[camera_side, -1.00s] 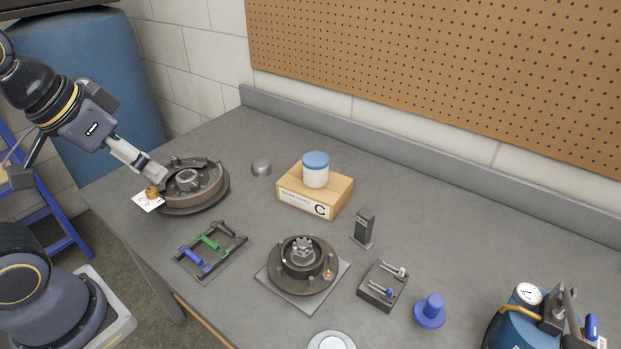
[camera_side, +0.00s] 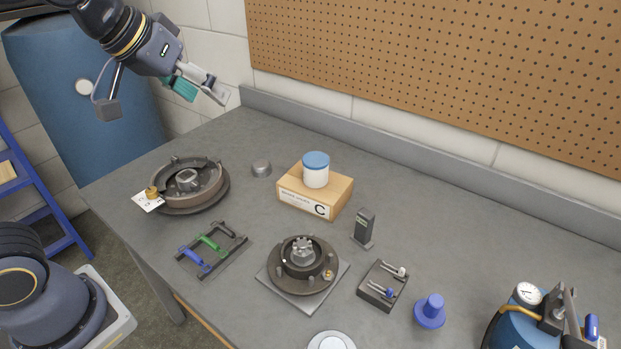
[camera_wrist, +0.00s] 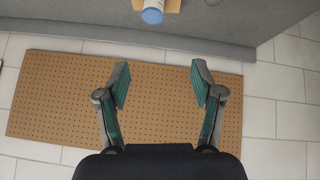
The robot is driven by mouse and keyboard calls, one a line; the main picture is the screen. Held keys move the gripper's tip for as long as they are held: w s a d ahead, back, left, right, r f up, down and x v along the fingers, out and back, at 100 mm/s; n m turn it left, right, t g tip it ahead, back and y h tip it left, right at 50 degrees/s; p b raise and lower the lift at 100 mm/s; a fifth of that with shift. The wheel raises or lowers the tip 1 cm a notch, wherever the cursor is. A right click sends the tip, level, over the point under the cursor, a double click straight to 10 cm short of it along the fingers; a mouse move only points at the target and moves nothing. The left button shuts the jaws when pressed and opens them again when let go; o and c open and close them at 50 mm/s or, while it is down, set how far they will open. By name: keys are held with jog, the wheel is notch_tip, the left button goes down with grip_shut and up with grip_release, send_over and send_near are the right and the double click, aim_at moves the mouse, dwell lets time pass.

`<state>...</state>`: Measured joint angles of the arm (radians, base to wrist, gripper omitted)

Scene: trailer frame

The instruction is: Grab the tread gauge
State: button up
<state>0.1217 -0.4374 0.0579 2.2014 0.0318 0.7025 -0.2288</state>
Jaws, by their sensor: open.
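My gripper (camera_side: 203,91) is raised in the air at the upper left, above and behind the brake drum. Its two teal-padded fingers are spread apart and empty in the wrist view (camera_wrist: 158,85). I cannot tell for certain which object is the tread gauge. A dark rack (camera_side: 233,249) at the left front holds blue (camera_side: 194,259), green (camera_side: 211,242) and black handled tools. All of these are well away from my gripper.
A brake drum (camera_side: 207,190) with a white tag stands at left, a wheel hub (camera_side: 301,262) on a plate at centre. A wooden box (camera_side: 290,204) marked C carries a blue-lidded jar (camera_side: 316,170). A dark upright device (camera_side: 364,227) and blue knob (camera_side: 430,311) stand nearby. Pegboard (camera_side: 430,60) is behind.

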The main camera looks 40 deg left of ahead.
jog(key=w+d+f, duration=0.3)
jog(key=w+d, duration=0.3)
jog(key=w, duration=0.3)
jog(key=m+g, duration=0.3)
jog(key=m, duration=0.1)
send_over(364, 230)
jog(key=s+a, duration=0.1)
jog(key=s, duration=0.4)
notch_tip(364, 230, down, 17)
jog(key=x, duration=1)
jog(key=shift+f, duration=0.4)
jog(key=x, duration=0.5)
jog(key=shift+w+a+f, duration=0.2)
jog(key=shift+a+f, duration=0.05)
jog(key=shift+f, duration=0.05)
jog(key=shift+c, duration=0.2)
jog(key=shift+r, duration=0.1)
grip_shut()
